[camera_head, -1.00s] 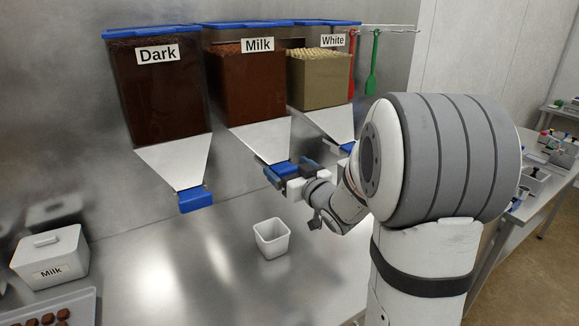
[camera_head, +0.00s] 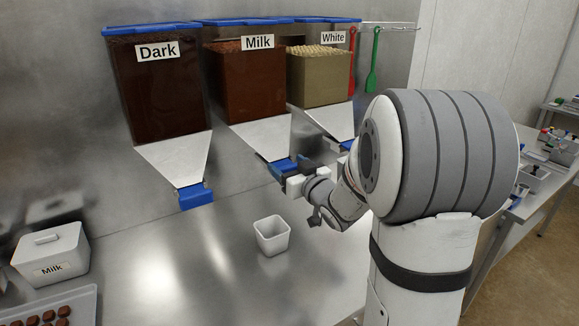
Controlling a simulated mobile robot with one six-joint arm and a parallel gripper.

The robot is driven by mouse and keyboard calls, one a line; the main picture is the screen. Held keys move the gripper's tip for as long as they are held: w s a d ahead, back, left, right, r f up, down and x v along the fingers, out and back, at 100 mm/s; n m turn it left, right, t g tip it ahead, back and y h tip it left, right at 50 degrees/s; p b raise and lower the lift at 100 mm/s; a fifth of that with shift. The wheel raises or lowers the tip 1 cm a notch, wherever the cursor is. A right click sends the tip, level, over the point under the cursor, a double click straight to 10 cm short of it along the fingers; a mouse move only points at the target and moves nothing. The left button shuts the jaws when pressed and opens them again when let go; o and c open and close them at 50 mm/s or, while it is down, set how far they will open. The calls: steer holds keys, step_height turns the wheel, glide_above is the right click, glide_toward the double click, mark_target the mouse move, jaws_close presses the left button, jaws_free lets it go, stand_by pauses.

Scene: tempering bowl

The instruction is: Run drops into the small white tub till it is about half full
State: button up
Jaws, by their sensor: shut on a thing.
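The small white tub (camera_head: 265,242) stands upright on the steel counter, below the Milk dispenser (camera_head: 248,88). Its visible inside looks white, with no drops showing. My gripper (camera_head: 288,171) is at the Milk chute's mouth, shut on its blue gate (camera_head: 277,167). My gripper partly hides that gate, so how far it is open cannot be told. No drops are seen falling. The Dark dispenser (camera_head: 157,92) on the left has its blue gate (camera_head: 196,196) in clear view. The White dispenser (camera_head: 319,82) is on the right, its outlet partly hidden by my arm.
A lidded white box labelled Milk (camera_head: 50,257) stands at the left, behind a tray (camera_head: 88,300) of brown chocolates. Red and green spatulas (camera_head: 373,62) hang at the back right. The counter (camera_head: 180,265) around the tub is clear.

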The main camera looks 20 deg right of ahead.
steer(key=shift+s+d+f+b, duration=0.15)
steer(key=shift+s+f+b, duration=0.1)
steer(key=shift+s+b, duration=0.25)
steer(key=shift+c, duration=0.3)
steer(key=shift+s+d+r, duration=0.1)
steer(key=shift+s, duration=0.3)
steer(key=shift+s+r, duration=0.2)
steer(key=shift+s, duration=0.1)
steer(key=shift+w+f, duration=0.1)
steer(key=shift+w, duration=0.2)
steer(key=o, duration=1.4)
steer(key=shift+s, duration=0.1)
steer(key=shift+b+v, duration=0.9)
steer(key=shift+v, duration=3)
